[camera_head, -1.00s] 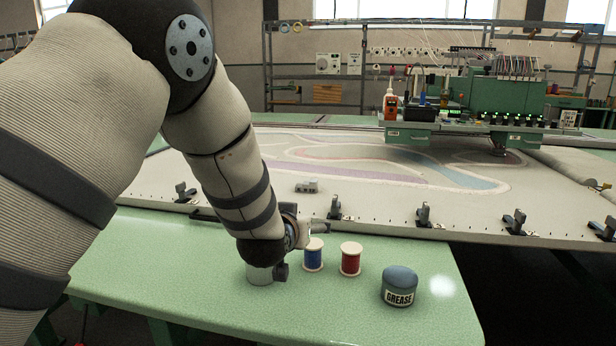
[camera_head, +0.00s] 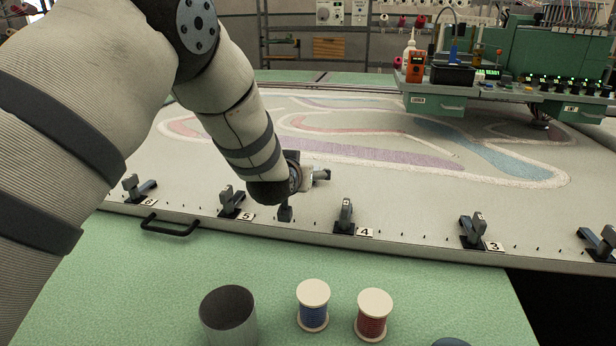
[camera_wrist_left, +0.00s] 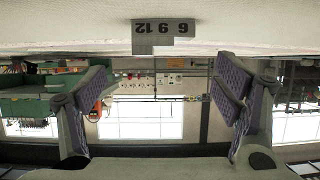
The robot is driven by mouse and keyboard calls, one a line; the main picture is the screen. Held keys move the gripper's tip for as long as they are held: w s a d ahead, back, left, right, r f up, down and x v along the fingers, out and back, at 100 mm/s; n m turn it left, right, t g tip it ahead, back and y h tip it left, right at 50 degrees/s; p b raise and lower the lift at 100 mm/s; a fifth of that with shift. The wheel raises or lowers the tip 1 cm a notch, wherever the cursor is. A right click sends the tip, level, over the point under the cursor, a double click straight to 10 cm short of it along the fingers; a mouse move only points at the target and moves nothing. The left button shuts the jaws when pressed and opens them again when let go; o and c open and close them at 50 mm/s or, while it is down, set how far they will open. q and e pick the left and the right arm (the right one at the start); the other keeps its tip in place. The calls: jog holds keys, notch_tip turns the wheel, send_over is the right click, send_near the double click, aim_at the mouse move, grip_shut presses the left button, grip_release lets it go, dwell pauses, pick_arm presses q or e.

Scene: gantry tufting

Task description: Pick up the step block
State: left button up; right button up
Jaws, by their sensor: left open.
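The step block shows in the left wrist view (camera_wrist_left: 163,36) as a small dark grey stepped block marked 6, 9 and 12. That view is upside down, and the block rests on the pale cloth. My left gripper (camera_wrist_left: 163,80) is open and empty, its purple-padded fingers on either side of the block's line. The block appears ahead of the fingertips and not between them. In the head view my left gripper (camera_head: 320,175) is over the near part of the cloth. I cannot make out the block there; the arm or gripper may hide it. My right gripper is not in view.
Numbered clamps (camera_head: 345,217) line the near edge of the tufted cloth (camera_head: 420,215). A grey cup (camera_head: 228,318), a blue spool (camera_head: 313,306) and a red spool (camera_head: 372,316) stand on the green table (camera_head: 120,270). The green tufting machine (camera_head: 540,62) stands at the back right.

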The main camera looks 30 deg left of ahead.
pick_arm(q)
jog(key=b+x, duration=0.1)
jog(key=x, duration=0.5)
jog(key=shift+w+a+f, duration=0.25)
jog(key=shift+w, duration=0.2)
jog(key=shift+r, duration=0.2)
jog(key=shift+c, duration=0.5)
jog(key=c, duration=1.4)
